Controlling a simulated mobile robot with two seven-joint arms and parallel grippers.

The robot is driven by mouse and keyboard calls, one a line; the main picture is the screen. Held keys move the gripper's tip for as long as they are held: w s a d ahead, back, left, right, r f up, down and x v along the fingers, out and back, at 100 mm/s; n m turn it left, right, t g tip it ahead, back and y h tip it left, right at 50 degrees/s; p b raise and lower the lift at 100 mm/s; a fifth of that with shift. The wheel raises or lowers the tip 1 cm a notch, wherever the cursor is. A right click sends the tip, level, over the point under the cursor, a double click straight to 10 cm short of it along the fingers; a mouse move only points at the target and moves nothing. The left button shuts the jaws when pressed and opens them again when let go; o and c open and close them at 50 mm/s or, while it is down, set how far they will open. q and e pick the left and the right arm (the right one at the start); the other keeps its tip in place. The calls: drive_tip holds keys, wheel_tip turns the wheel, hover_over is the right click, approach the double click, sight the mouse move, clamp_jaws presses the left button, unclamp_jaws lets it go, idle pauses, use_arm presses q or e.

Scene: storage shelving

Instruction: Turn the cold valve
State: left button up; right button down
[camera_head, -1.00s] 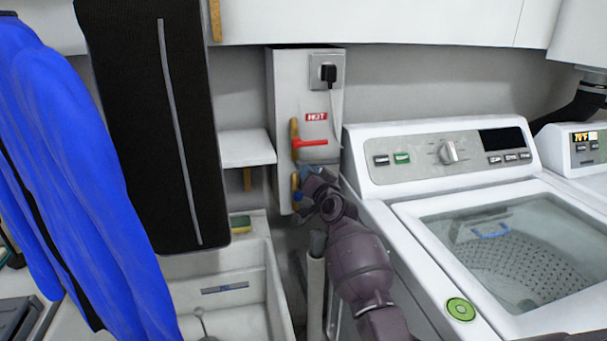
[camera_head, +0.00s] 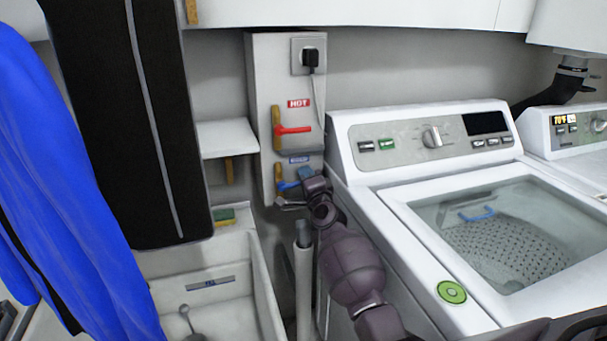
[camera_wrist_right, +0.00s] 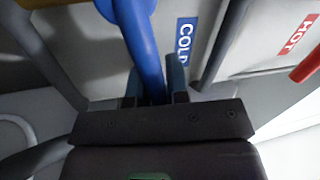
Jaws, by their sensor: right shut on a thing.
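The cold valve's blue handle (camera_head: 289,185) is low on the white wall box, below the red hot valve handle (camera_head: 294,130). The blue handle (camera_wrist_right: 141,45) also runs down into my right gripper (camera_wrist_right: 155,95) in the right wrist view. The blue COLD label (camera_wrist_right: 185,40) is beside it there. My right gripper (camera_head: 298,190) is shut on the blue handle, its fingers on either side of it. In the head view the gripper hides part of the handle. My left gripper does not show.
A washing machine (camera_head: 350,165) stands close on the right. A white sink (camera_head: 262,290) is at the lower left, with a pale upright pipe (camera_head: 303,285) between them. Blue (camera_head: 70,200) and black (camera_head: 120,130) hanging clothes fill the left.

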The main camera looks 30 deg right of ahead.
drive_tip(key=shift+f+m, duration=0.3)
drive_tip(key=shift+m, duration=0.1)
drive_tip(key=c, duration=1.1)
unclamp_jaws()
drive_tip(key=p+v, duration=0.1)
drive_tip(key=v, duration=0.9)
drive_tip(key=shift+s, duration=0.4)
drive_tip(key=shift+a, duration=0.15)
